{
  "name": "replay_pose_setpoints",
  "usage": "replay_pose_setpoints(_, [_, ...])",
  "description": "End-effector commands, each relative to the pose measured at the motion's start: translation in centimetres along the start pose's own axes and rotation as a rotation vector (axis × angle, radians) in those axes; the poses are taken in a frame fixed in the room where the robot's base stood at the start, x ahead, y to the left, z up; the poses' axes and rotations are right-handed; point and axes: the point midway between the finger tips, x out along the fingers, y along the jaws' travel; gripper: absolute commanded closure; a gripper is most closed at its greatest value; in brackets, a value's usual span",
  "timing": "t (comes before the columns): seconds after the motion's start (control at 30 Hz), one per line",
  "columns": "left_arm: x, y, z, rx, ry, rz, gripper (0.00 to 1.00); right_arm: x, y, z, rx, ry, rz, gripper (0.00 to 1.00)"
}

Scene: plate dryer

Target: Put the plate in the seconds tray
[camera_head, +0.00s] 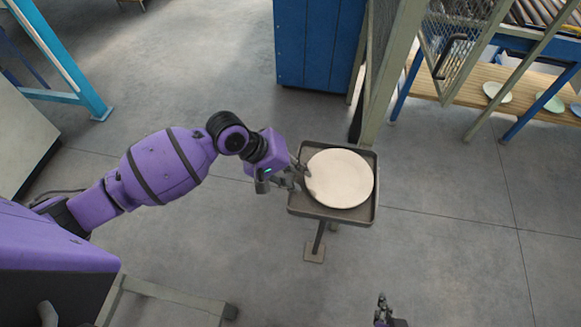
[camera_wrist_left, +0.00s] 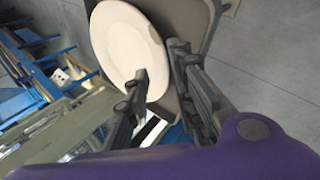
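A round cream plate (camera_head: 339,178) lies flat over the square grey tray (camera_head: 299,203), within its rim, in the head view. The tray stands on a post. My left gripper (camera_head: 303,174) is at the plate's left edge. In the left wrist view its fingers (camera_wrist_left: 160,64) are spread: one overlaps the plate (camera_wrist_left: 122,40), the other is just outside its rim over the tray (camera_wrist_left: 200,18). I cannot tell whether they touch the plate. My right gripper (camera_head: 382,302) shows only at the bottom edge, too small to judge.
A blue cabinet (camera_head: 318,45) and a mesh-sided frame (camera_head: 455,40) stand behind the tray. At the upper right, several plates (camera_head: 497,92) lie on a wooden shelf (camera_head: 475,90). The grey floor right of the tray is clear.

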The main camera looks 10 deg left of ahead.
Motion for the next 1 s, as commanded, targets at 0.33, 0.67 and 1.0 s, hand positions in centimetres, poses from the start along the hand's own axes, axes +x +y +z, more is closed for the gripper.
replay_pose_setpoints(0.33, [4.1, 0.0, 0.0, 0.002, 0.001, -0.001, 0.77, 0.1, 0.1, 0.4, -0.001, -0.003, 0.003, 1.00])
replay_pose_setpoints(0.67, [4.3, 0.0, -0.1, 0.003, 0.002, -0.001, 0.77, 0.2, 0.2, 0.2, 0.000, 0.001, 0.004, 1.00])
replay_pose_setpoints(1.0, [4.3, 0.0, -0.1, 0.002, 0.001, -0.001, 1.00, 0.2, 0.1, 0.2, 0.001, 0.001, 0.004, 1.00])
